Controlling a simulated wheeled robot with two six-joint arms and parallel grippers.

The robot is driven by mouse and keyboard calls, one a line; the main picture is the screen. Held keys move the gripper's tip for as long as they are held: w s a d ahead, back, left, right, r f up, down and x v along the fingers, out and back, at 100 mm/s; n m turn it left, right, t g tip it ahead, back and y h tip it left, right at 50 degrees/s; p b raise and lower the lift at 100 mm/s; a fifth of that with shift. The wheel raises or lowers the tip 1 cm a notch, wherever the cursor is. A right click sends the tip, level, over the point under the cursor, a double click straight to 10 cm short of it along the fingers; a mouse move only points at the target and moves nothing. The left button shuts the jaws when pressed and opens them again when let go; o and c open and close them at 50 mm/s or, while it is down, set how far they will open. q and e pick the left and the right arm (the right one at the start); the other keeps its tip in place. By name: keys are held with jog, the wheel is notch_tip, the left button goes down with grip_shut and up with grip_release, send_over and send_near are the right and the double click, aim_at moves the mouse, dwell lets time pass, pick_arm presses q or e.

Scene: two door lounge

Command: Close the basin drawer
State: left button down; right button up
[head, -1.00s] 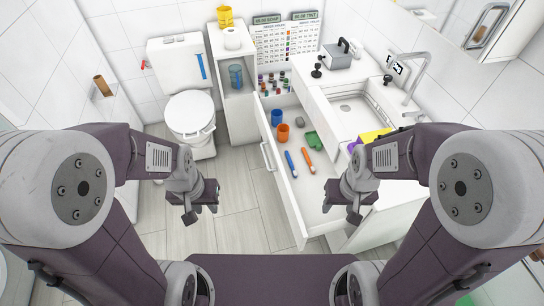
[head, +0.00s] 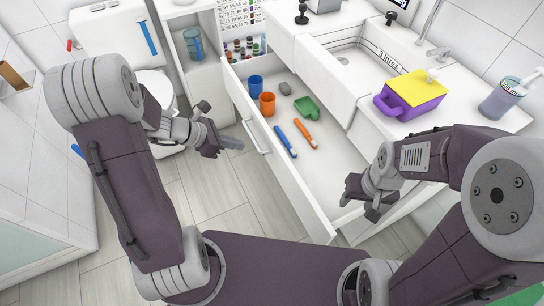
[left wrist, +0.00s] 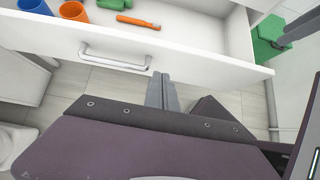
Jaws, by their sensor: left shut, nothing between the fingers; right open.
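The basin drawer (head: 292,187) is pulled open below the basin (head: 345,60). It holds a blue cup (head: 256,87), an orange cup (head: 267,104), a grey lump (head: 285,88), a green item (head: 308,107), a blue toothbrush (head: 286,141) and an orange toothbrush (head: 305,134). Its front has a metal bar handle (head: 256,138). My left gripper (head: 238,143) is shut and empty, just outside the drawer front near the handle. In the left wrist view the fingers (left wrist: 163,92) point at the drawer front, right of the handle (left wrist: 115,60); contact cannot be told. My right gripper (head: 358,200) is open, above the drawer's near end.
A yellow and purple container (head: 410,96) and a soap bottle (head: 508,95) stand on the counter. A toilet (head: 158,88) and a shelf cabinet (head: 195,60) stand at the back left. The tiled floor (head: 205,190) before the drawer is clear.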

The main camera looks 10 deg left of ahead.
pick_arm(q)
jog(key=f, duration=0.1)
jog(key=b, duration=0.4)
send_near(276, 149)
jog(key=x, duration=0.5)
jog(key=shift+a+f, duration=0.1)
jog(key=shift+f, duration=0.45)
jog(key=shift+w+d, duration=0.3)
pick_arm(e)
jog(key=f, duration=0.5)
jog(key=shift+s+d, duration=0.2)
jog(key=shift+s, duration=0.1)
